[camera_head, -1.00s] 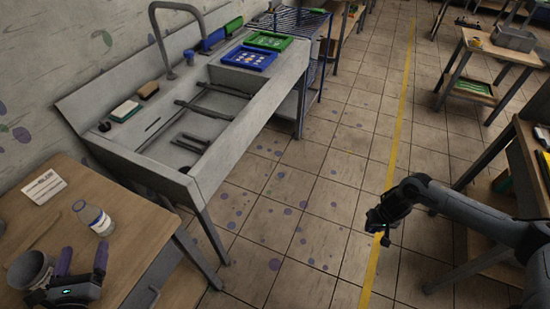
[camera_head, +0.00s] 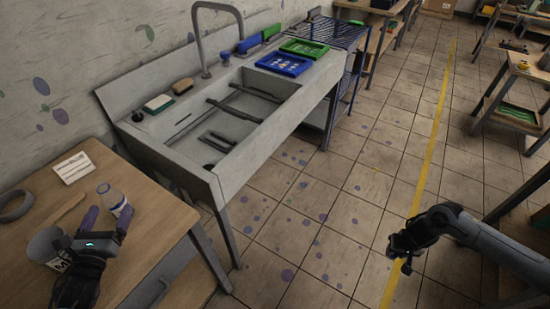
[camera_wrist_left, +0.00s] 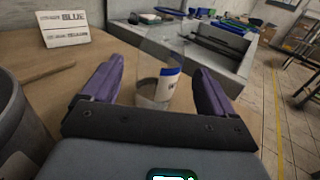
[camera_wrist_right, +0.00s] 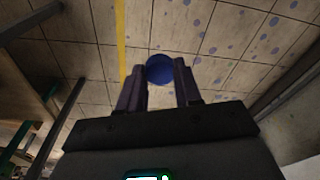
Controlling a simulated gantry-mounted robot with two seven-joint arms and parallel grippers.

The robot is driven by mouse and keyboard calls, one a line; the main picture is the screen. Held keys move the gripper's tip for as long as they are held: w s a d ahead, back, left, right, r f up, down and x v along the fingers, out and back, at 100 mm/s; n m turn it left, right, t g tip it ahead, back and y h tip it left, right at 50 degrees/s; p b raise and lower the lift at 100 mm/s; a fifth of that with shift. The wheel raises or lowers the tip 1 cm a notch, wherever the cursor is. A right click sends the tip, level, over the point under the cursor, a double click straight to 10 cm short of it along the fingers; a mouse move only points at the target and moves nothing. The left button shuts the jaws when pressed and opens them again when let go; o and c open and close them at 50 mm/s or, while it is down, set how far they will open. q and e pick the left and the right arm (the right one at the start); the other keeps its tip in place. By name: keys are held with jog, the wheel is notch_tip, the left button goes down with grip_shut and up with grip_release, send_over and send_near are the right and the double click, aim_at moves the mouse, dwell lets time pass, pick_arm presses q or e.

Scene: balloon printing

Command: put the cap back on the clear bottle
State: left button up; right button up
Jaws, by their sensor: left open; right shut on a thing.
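The clear bottle (camera_head: 113,199), with a white and blue label, stands on the wooden table at the left. In the left wrist view the bottle (camera_wrist_left: 158,90) shows beyond and between the spread fingers. My left gripper (camera_head: 106,212) is open at the near side of the bottle; whether the fingers touch it I cannot tell. My right gripper (camera_wrist_right: 160,82) is shut on a round blue cap (camera_wrist_right: 160,69), held at the fingertips above the floor. In the head view the right gripper (camera_head: 399,252) is far right of the table, and the cap is hard to make out there.
A grey mug (camera_head: 46,246) stands left of the left gripper. A sink (camera_head: 250,115) stands behind. Open tiled floor separates the arms.

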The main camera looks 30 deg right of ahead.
aim_at(116, 194)
pick_arm(q)
jog(key=shift+w+d, duration=0.2)
jog(key=shift+w, duration=0.4)
pick_arm(e)
jog(key=shift+f, duration=0.3)
pick_arm(q)
jog(key=shift+w+d+b, duration=0.2)
jog(key=shift+w+b, duration=0.25)
jog(key=shift+w, duration=0.1)
pick_arm(e)
jog(key=shift+s+a+f, duration=0.1)
jog(key=shift+f, duration=0.25)
pick_arm(q)
jog(key=b+x, duration=0.1)
jog(key=x, duration=0.3)
jog(key=shift+r+b, duration=0.15)
jog(key=shift+b, duration=0.2)
pick_arm(e)
jog(key=shift+f, duration=0.85)
pick_arm(q)
jog(key=c, duration=1.2)
jog(key=shift+o, duration=0.2)
jog(key=shift+r, duration=0.2)
pick_arm(e)
jog(key=shift+r, duration=0.1)
